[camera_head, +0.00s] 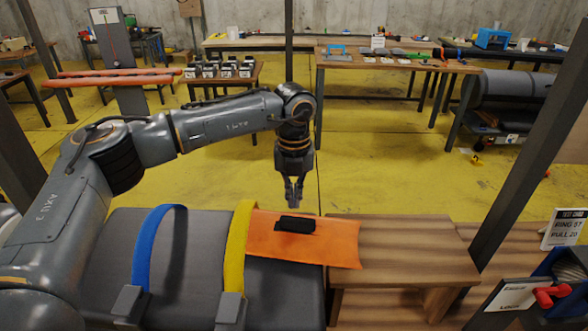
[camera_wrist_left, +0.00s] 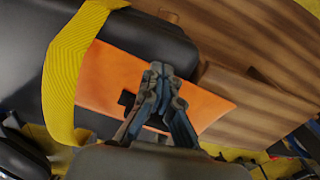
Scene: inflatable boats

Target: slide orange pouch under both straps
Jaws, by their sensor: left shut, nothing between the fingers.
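The orange pouch (camera_head: 341,246) lies flat, partly on the grey tube (camera_head: 200,262) and partly on the wooden bench. A black block-like grip (camera_head: 296,224) is on its top. Its left end meets the yellow strap (camera_head: 236,255); whether it is just under the strap or only against it is unclear. No orange shows between the yellow strap and the blue strap (camera_head: 143,250). Both straps arch over the tube. My left gripper (camera_head: 293,203) is shut and empty above the pouch, near the grip. In the left wrist view the gripper (camera_wrist_left: 158,72) partly covers the pouch (camera_wrist_left: 104,68).
The wooden bench (camera_head: 405,262) adjoins the tube on the right. Dark posts stand at both sides, with a test card (camera_head: 566,230) at the right. Tables with small items are farther back. The yellow floor between is mostly clear.

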